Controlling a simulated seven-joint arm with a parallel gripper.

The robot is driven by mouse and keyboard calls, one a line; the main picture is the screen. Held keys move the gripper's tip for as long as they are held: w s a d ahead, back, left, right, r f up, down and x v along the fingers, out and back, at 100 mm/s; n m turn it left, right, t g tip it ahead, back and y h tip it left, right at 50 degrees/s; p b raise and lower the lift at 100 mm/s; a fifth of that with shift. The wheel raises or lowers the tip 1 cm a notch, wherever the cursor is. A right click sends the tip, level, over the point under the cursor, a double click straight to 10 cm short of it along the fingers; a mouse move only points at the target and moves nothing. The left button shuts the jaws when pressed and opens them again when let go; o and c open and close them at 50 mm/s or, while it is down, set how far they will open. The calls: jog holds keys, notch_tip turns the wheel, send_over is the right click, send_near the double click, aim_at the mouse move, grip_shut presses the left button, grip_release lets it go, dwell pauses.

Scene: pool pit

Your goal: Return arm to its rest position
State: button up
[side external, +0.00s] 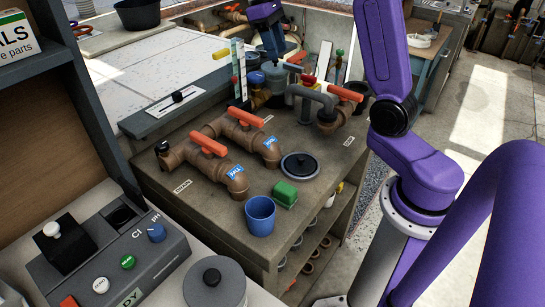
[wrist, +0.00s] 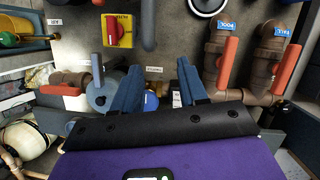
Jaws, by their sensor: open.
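My gripper (side external: 272,48) hangs over the back of the workbench (side external: 325,146) in the side external view, near the upright pipes. In the wrist view its two blue fingers (wrist: 160,88) stand wide apart with nothing held between them. Behind them show the bench top, a grey-blue round pipe part (wrist: 104,97) and a small label. My purple arm fills the right side of the side external view. How close the fingertips are to the pipe parts beneath is hard to tell.
Brown pipes with orange handles (side external: 208,143) stand on the bench. A blue cup (side external: 260,215), a green block (side external: 284,194) and a dark round lid (side external: 299,166) lie toward its front. A control box (side external: 120,257) is front left. A grey pipe (side external: 305,93) stands near my gripper.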

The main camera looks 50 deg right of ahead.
jog(key=s+a+f+n+t, duration=0.1)
jog(key=s+a+f+n, duration=0.15)
jog(key=s+a, duration=0.4)
jog(key=s+a+f+n+t, duration=0.1)
jog(key=s+a+n, duration=0.2)
jog(key=s+a, duration=0.3)
jog(key=s+a+f+n, duration=0.1)
jog(key=s+f+n, duration=0.1)
jog(key=s, duration=0.5)
jog(key=s+a+f+n+t+y, duration=0.1)
jog(key=s+f, duration=0.3)
jog(key=s, duration=0.4)
jog(key=shift+s+a+n+t, duration=0.3)
jog(key=shift+a+n, duration=0.15)
jog(key=shift+n, duration=0.2)
